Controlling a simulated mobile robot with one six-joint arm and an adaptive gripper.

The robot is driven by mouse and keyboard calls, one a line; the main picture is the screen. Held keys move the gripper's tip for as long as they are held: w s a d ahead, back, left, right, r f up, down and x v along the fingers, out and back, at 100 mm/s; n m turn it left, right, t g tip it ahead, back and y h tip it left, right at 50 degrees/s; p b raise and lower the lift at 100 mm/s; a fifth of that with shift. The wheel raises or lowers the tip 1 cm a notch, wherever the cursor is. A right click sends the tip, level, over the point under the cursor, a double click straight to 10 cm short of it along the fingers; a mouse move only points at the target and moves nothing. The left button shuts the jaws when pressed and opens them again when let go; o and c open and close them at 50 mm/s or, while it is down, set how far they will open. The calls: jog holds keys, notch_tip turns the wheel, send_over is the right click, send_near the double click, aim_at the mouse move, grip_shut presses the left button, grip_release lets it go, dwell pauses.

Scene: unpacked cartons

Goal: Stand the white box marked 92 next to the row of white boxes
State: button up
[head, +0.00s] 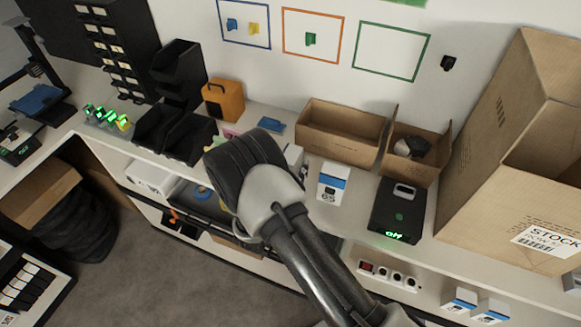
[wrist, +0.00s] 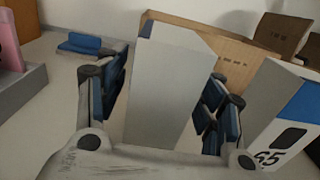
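A white box with a blue band, marked 65 (head: 332,184), stands on the bench right of my arm; it shows at the right of the wrist view (wrist: 283,118). Another white box (wrist: 165,88) stands between my gripper's fingers (wrist: 160,105); its number is not visible. A gap shows between it and the left finger; contact at the right finger is unclear. In the head view my wrist hides most of that box and the fingers. Several white and blue boxes (head: 462,300) sit at the lower right; their numbers are too small to read.
A black device with a green display (head: 398,210) stands right of box 65. An open carton (head: 343,130) lies behind, and a large stock carton (head: 510,150) is at right. Black bins (head: 190,138) and an orange case (head: 223,99) stand left. A power strip (head: 388,275) runs along the front.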

jog(key=c, duration=1.1)
jog(key=shift+c, duration=0.7)
jog(key=shift+r, duration=0.15)
